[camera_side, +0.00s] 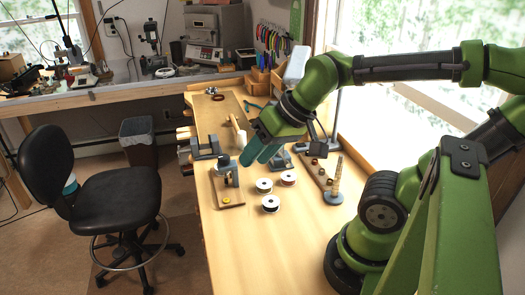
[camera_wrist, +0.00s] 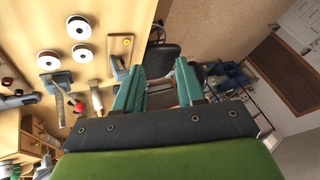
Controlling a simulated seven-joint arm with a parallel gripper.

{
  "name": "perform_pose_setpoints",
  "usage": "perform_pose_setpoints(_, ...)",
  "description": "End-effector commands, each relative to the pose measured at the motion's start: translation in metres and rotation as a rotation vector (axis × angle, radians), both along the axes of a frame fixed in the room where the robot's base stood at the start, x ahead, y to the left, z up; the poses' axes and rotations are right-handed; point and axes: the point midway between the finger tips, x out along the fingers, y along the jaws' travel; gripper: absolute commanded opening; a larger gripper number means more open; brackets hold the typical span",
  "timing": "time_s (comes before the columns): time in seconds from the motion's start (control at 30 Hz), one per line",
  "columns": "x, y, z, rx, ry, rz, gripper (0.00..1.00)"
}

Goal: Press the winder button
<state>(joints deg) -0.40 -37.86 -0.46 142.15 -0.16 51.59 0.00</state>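The winder is a small wooden board (camera_side: 232,206) with a grey upright device (camera_side: 225,172) at its far end and a small yellow button (camera_side: 226,199) near its front end. In the wrist view the winder board (camera_wrist: 121,45) lies up and left of my fingers, with the button (camera_wrist: 127,41) showing on it. My gripper (camera_side: 257,155) has teal fingers and hangs above the bench, behind and to the right of the winder in the side view. In the wrist view my gripper (camera_wrist: 160,68) has its fingers well apart, with nothing between them.
Three white-rimmed spools (camera_side: 270,203) lie right of the winder on the wooden bench (camera_side: 255,260). A ringed post (camera_side: 336,182) stands at right. The bench's front is clear.

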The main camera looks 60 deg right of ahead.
Motion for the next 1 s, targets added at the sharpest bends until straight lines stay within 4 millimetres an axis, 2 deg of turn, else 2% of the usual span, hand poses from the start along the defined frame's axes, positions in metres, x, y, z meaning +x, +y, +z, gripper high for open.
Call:
perform_pose_setpoints(0.03,0.007,-0.001,-0.005,-0.001,0.037,-0.002,0.31)
perform_pose_setpoints(0.23,0.044,-0.012,-0.022,-0.002,0.201,-0.048,0.0)
perform_pose_setpoints(0.5,0.098,-0.035,-0.056,-0.023,0.425,-0.174,0.0)
perform_pose_setpoints(0.7,0.128,-0.053,-0.079,-0.054,0.541,-0.287,0.0)
perform_pose_setpoints(0.87,0.142,-0.063,-0.078,-0.064,0.572,-0.373,0.0)
perform_pose_setpoints(1.0,0.141,-0.064,-0.073,-0.055,0.582,-0.415,0.0)
